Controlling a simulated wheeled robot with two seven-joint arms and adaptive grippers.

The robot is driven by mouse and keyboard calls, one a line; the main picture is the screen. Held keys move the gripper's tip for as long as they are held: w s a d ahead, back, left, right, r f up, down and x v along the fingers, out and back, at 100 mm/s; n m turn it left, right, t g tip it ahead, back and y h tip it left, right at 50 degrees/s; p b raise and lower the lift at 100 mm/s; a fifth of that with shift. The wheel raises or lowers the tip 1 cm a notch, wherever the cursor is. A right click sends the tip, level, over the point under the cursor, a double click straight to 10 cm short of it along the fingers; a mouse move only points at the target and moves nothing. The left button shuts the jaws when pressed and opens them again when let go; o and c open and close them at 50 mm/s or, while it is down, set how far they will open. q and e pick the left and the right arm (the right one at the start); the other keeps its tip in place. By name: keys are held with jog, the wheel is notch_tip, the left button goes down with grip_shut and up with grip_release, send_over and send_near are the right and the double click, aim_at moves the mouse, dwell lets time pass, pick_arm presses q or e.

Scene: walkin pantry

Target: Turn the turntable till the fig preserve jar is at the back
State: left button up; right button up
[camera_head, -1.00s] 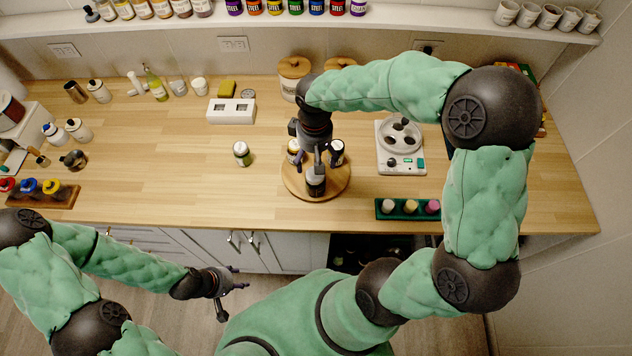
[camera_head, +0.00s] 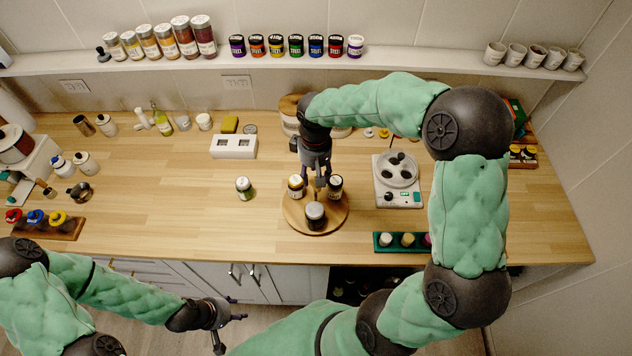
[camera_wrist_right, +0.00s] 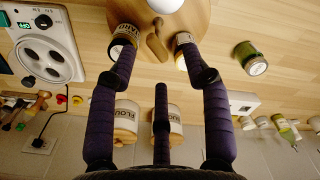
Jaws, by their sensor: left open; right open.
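The round wooden turntable (camera_head: 289,212) stands near the counter's front edge, right of centre. I cannot read which holds fig preserve. My right gripper (camera_head: 318,188) is open above the turntable's back half, between the two back jars. In the right wrist view a small wooden knob (camera_wrist_right: 157,45) shows between its spread fingers. My left gripper (camera_head: 232,318) is open and empty, low before the cabinets.
A green-labelled jar (camera_head: 244,188) stands apart to the left. Canisters (camera_wrist_right: 127,118) stand behind the turntable. The counter's left middle is clear.

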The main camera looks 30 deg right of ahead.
notch_tip(320, 180, up, 2)
jog(key=w+d+p, duration=0.2)
jog(key=w, duration=0.1)
pick_arm(q)
notch_tip(320, 180, up, 3)
jog(key=shift+f, duration=0.1)
pick_arm(e)
send_over(315, 194)
jog(key=f, duration=0.7)
jog(key=d+f, duration=0.1)
jog(key=f, duration=0.2)
jog(key=shift+w+f, duration=0.35)
grip_shut()
